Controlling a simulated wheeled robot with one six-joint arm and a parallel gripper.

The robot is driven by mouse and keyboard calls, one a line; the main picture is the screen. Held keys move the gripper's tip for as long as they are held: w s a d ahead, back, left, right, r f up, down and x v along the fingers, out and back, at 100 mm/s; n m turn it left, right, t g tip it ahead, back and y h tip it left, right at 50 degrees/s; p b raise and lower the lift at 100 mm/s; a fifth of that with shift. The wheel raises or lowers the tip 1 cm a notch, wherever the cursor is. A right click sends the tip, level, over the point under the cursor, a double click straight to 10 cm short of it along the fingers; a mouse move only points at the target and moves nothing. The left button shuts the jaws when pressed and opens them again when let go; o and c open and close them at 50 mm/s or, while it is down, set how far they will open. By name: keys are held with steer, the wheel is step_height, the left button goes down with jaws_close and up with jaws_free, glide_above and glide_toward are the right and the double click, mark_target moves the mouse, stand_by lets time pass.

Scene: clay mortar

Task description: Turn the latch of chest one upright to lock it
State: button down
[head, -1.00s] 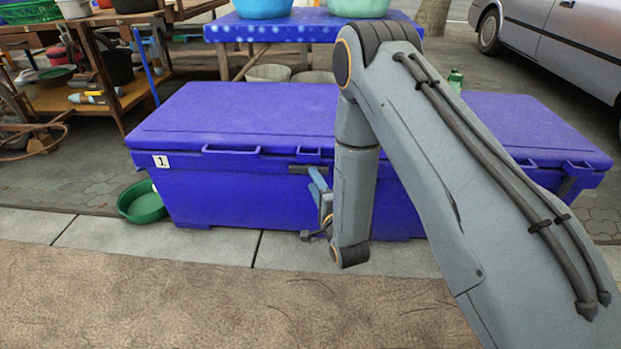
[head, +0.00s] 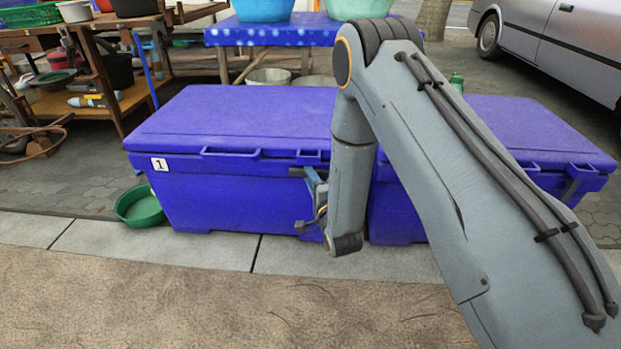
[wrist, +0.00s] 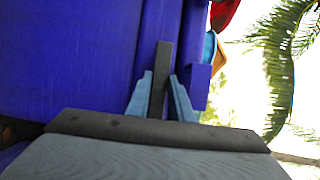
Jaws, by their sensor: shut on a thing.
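Chest one (head: 225,200) is the blue chest with a white label "1" on its front, and its lid is closed. Its latch (head: 296,172) is a dark bar that lies level across the front, just under the lid edge. My gripper (head: 315,180) is in front of the chest's right part, shut on the latch. In the wrist view, the latch (wrist: 162,62) passes between the two blue-grey fingertips (wrist: 160,98), against the blue chest face (wrist: 70,60). My arm hides part of the chest's right end.
A second blue chest (head: 540,130) stands close on the right, partly behind my arm. A green bowl (head: 140,207) sits on the ground by chest one's left end. A blue table (head: 270,33) and a wooden shelf (head: 125,105) stand behind. The pavement in front is clear.

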steer(key=shift+r+p, duration=0.1)
steer(key=shift+p, duration=0.35)
steer(key=n+g+h+p, duration=0.1)
steer(key=n+h+p, duration=0.1)
steer(key=n+p, duration=0.2)
steer(key=n+g+h+p, duration=0.1)
steer(key=n+h+p, duration=0.1)
steer(key=n+p, duration=0.2)
steer(key=n+g+h+p, duration=0.1)
steer(key=n+h+p, duration=0.1)
steer(key=n+p, duration=0.3)
steer(key=shift+a+r+h+p, duration=0.3)
steer(key=shift+a+h+p, duration=0.05)
steer(key=shift+h, duration=0.05)
steer(key=shift+n, duration=0.3)
stand_by(0.3)
steer(key=c, duration=1.6)
jaws_free()
steer(key=shift+o, duration=0.2)
